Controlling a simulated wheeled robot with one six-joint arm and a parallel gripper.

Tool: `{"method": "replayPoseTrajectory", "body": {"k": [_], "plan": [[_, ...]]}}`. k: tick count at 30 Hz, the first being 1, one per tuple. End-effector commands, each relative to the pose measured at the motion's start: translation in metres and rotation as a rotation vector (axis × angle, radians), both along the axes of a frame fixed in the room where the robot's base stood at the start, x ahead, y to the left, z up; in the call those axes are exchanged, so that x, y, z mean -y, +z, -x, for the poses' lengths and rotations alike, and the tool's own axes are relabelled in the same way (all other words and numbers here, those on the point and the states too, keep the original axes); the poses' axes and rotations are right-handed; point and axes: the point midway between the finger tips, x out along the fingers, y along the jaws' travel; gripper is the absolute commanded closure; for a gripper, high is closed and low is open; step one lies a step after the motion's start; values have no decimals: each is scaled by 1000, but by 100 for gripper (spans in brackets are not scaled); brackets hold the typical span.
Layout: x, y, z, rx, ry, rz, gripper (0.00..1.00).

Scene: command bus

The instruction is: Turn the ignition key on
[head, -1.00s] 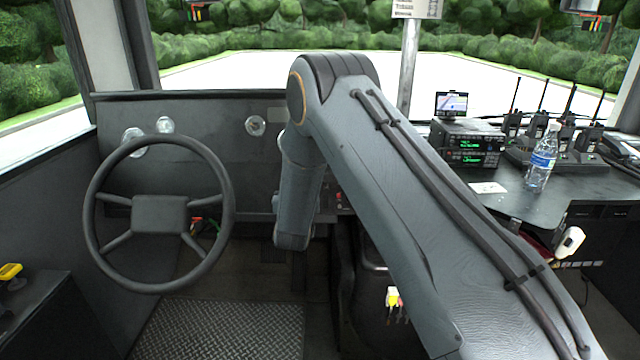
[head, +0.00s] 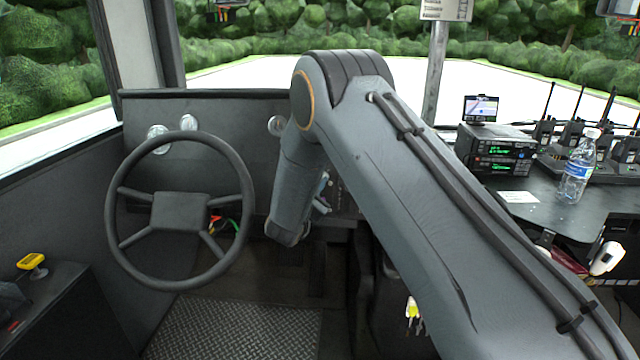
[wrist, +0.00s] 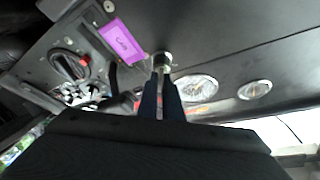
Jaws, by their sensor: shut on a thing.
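In the wrist view my gripper (wrist: 163,78) reaches the dashboard with its two dark fingers close together. Its tips are at a round silver ignition fitting (wrist: 162,60), shut on what appears to be the key. The key itself is mostly hidden between the fingertips, so its angle cannot be told. A purple label (wrist: 122,42) is just left of the fitting. In the head view my arm covers this part of the dashboard, and the fingertips are hidden.
The steering wheel (head: 180,225) stands left of my arm. In the wrist view, a dark rotary switch (wrist: 70,65) is at left and a round gauge (wrist: 200,88) at right. The right-hand desk holds a radio (head: 495,150) and a water bottle (head: 577,168).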

Motion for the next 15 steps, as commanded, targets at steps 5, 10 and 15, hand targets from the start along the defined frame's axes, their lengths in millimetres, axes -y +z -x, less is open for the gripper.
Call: {"method": "replayPoseTrajectory", "body": {"k": [5,10,15], "plan": [[0,1,-1,3,-3,-12,100],[0,1,-1,3,-3,-12,100],[0,1,-1,3,-3,-11,86]]}}
